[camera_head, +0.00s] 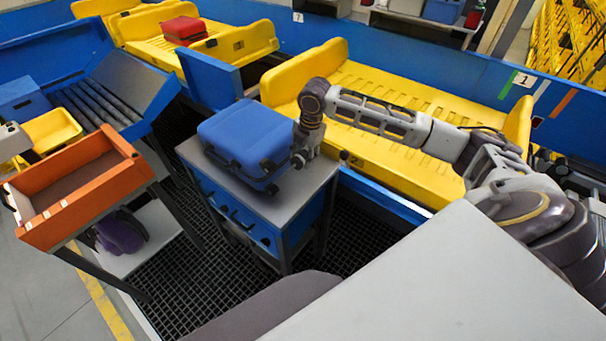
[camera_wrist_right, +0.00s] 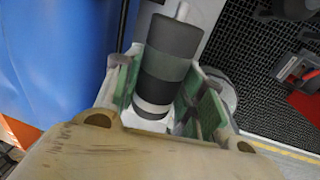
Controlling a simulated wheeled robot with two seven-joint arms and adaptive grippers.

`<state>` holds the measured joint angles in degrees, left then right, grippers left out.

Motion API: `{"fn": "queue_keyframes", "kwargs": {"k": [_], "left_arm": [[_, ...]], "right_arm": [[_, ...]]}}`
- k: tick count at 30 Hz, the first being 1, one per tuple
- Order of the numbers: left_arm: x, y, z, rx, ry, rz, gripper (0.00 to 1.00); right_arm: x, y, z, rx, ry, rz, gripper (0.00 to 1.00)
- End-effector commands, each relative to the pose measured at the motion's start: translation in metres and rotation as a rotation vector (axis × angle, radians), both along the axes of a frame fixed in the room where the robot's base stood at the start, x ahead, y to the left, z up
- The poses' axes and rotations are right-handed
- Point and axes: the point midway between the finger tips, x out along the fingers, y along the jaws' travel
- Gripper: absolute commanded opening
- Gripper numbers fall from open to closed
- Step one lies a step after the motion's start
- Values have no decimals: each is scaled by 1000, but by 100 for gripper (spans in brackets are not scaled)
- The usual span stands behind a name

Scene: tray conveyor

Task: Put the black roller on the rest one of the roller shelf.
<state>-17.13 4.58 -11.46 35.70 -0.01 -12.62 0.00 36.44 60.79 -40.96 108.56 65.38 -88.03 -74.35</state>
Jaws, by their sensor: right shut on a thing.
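My right gripper (camera_head: 300,158) is at the right end of the grey-topped stand (camera_head: 310,182), close beside the blue case. In the right wrist view it (camera_wrist_right: 165,100) is shut around the black roller (camera_wrist_right: 172,45), a dark cylinder with grey bands, a pale lower end and a thin light pin at its top. In the head view the roller is hidden or too small to make out. The stand has a blue front panel (camera_head: 236,205) with several small black brackets; I cannot tell whether this is the roller shelf. My left gripper is not in view.
The blue case (camera_head: 242,135) lies on the stand and also shows in the right wrist view (camera_wrist_right: 55,60). An orange tray (camera_head: 75,185) stands at left. A yellow tray conveyor (camera_head: 365,90) runs behind. Dark grating (camera_head: 180,270) covers the floor. A light grey surface (camera_head: 440,290) fills the front right.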

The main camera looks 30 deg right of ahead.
Motion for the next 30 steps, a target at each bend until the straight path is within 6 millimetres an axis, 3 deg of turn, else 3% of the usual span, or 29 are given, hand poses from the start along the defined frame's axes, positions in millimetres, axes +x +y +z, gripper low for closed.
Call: {"fn": "queue_keyframes", "kwargs": {"k": [6, 12, 30], "left_arm": [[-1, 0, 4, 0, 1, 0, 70], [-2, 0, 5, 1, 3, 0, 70], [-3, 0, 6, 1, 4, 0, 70]], "right_arm": [[0, 0, -34, 0, 0, -1, 4], [1, 0, -56, 0, -2, -1, 4], [0, 1, -72, 1, -1, -1, 4]]}}
